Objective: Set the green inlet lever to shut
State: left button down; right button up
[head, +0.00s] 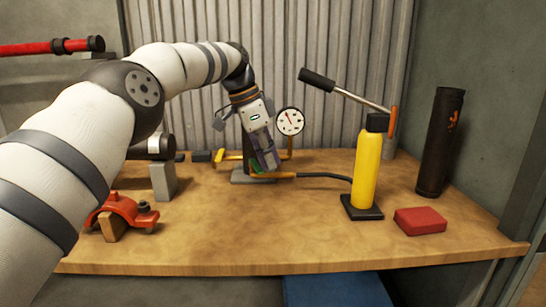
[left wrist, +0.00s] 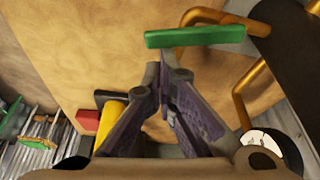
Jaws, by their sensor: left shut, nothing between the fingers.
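The green inlet lever (left wrist: 195,37) is a flat green bar beside brass-coloured pipework in the left wrist view. In the head view a small part of the green lever (head: 257,168) shows low by my left gripper, which partly hides it. My left gripper (head: 268,163) is shut and empty, pointing down at the pipework. My right gripper is in neither view.
A pressure gauge (head: 290,121) stands behind my gripper. To the right are a yellow hand pump (head: 365,172) with a raised handle, a red block (head: 420,221) and a dark tube (head: 440,142). A red clamp (head: 123,211) sits at left. The front middle of the wooden bench (head: 250,228) is clear.

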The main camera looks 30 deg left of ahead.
pick_arm(q)
jog(key=shift+s+a+m, duration=0.35)
jog(key=shift+s+m, duration=0.25)
jog(key=shift+s, duration=0.05)
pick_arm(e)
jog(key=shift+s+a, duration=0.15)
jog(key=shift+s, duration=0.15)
pick_arm(q)
jog(key=shift+s+d+p, duration=0.55)
jog(key=shift+s+p, duration=0.05)
jog(key=shift+p, duration=0.25)
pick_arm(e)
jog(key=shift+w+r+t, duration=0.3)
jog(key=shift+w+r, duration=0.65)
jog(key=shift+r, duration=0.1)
